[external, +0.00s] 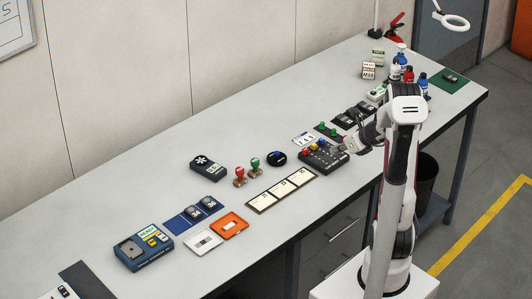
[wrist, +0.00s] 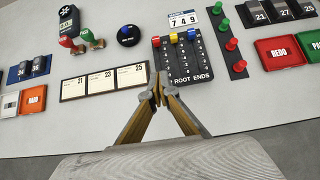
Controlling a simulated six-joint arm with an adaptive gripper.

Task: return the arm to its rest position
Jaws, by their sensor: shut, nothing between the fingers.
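My arm stands at the right of the external view, its base on a white pedestal at the front of the bench. My gripper (external: 352,143) reaches over the bench beside the dark slider box. In the wrist view my gripper (wrist: 158,90) has its two fingertips together with nothing between them. The fingertips appear just in front of the slider box marked ROOT ENDS (wrist: 185,62), overlapping its lower left corner in the picture. I cannot tell whether they touch it. The box carries yellow, red and blue knobs at its top end.
A card strip (external: 282,189) lies left of the box. Red and green stamps (external: 246,174), a blue-buttoned black disc (external: 277,157), an orange tray (external: 229,225) and a blue device (external: 143,247) stand further left. Bottles (external: 408,75) stand at the far right.

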